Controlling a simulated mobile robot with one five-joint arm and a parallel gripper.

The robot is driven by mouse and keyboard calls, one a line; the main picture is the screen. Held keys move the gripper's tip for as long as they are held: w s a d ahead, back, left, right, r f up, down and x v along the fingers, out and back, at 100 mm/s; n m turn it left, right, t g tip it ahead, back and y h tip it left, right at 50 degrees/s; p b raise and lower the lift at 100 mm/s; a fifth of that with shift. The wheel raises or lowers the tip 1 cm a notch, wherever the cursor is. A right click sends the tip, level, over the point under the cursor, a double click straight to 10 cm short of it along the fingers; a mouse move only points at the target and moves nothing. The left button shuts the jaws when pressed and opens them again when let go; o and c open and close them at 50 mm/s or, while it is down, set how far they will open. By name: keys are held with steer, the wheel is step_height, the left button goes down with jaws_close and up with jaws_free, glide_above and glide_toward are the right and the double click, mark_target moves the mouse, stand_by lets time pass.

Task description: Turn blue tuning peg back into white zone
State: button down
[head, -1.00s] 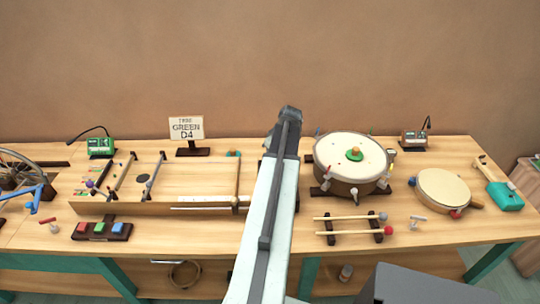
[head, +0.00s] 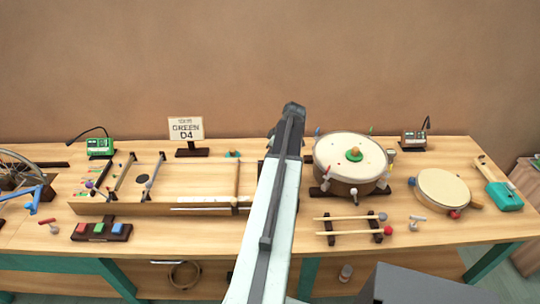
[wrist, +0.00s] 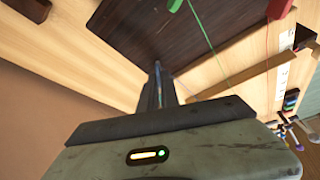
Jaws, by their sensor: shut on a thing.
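In the wrist view my gripper (wrist: 158,76) is shut at a dark brown wooden board (wrist: 150,35). A green peg (wrist: 175,5) with a green string stands beyond the fingertips, and a red peg (wrist: 278,9) is at the upper right. In the head view my arm covers the gripper and the pegs.
The stringed wooden box (head: 155,208) lies left of my arm, with a sign (head: 186,129) behind it. A large drum (head: 350,160) stands close on the right. Mallets on a rack (head: 352,217) lie in front of it.

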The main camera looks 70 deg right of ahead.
steer(key=c, duration=1.6)
jaws_free()
steer(key=p+v, duration=0.7)
steer(key=shift+s+r, duration=0.15)
steer(key=shift+r, duration=0.25)
